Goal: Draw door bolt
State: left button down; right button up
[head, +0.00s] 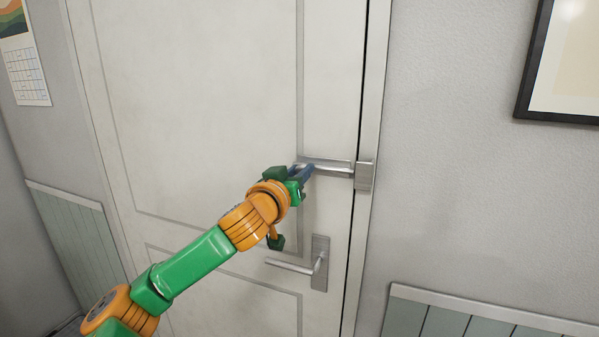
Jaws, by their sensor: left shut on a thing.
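A silver door bolt (336,166) is mounted across the right edge of a white door (200,90). Its right end meets a metal keeper (364,176) on the door frame. My left gripper (305,171) is shut on the left part of the bolt, where the fingers hide some of it. My right gripper is not in view.
A silver lever handle (292,267) with its plate (319,264) sits on the door below the bolt, close under my left wrist. A framed picture (530,60) hangs on the right wall, and a calendar (25,75) on the left wall. Panelling (480,318) runs low on the wall at right.

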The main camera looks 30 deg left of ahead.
pick_arm(q)
jog(key=shift+a+f+b, duration=0.1)
jog(key=shift+a+b, duration=0.2)
jog(key=shift+b, duration=0.05)
jog(key=c, duration=0.7)
grip_release()
jog(key=shift+a, duration=0.1)
jog(key=shift+o, duration=0.2)
jog(key=b+v, duration=0.3)
jog(key=v, duration=0.4)
jog(key=shift+s+b, duration=0.15)
jog(key=shift+b, duration=0.2)
